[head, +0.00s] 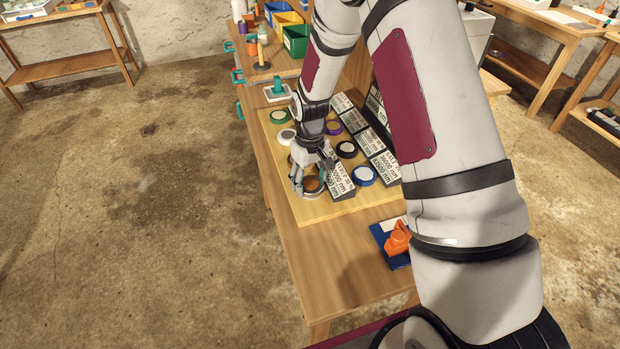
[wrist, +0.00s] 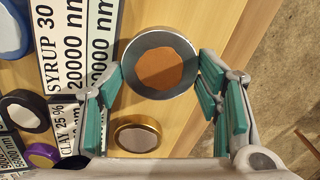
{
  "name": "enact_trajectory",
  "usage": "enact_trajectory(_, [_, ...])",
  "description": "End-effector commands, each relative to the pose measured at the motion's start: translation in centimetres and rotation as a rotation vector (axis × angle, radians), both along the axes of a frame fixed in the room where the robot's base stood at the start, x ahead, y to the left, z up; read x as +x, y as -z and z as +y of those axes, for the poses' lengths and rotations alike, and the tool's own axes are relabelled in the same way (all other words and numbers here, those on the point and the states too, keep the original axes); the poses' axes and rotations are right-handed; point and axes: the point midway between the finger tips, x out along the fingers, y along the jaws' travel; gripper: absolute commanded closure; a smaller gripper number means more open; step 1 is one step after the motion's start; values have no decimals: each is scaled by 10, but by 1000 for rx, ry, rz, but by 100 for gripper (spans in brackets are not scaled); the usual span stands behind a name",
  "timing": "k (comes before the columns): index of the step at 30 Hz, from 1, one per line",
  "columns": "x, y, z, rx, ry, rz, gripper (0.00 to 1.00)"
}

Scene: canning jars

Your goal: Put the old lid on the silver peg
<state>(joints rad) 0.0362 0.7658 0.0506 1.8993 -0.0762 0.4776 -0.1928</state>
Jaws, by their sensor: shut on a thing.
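A round, silver-rimmed lid with a rusty brown centre (wrist: 161,68) sits between the teal finger pads of my gripper (wrist: 164,80) in the wrist view. It looks like the old lid. The pads touch its rim on both sides. In the head view the brown disc (head: 312,184) shows at my gripper (head: 305,180), low over the front part of the yellow board. I cannot tell whether it is lifted clear of the board. I cannot make out a silver peg in either view.
The yellow board (head: 320,213) on the wooden bench holds several round lids or jars and black-and-white label blocks (head: 341,181). A gold-rimmed round piece (wrist: 137,135) is close to my gripper. A blue tray with an orange object (head: 397,239) stands at the front right. Coloured bins (head: 295,40) stand behind.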

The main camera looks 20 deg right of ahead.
Motion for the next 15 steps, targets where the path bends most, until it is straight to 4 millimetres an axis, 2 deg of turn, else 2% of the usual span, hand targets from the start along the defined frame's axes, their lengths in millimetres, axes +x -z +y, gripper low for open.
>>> enact_trajectory(15, [0,10,0,0,0,0,57])
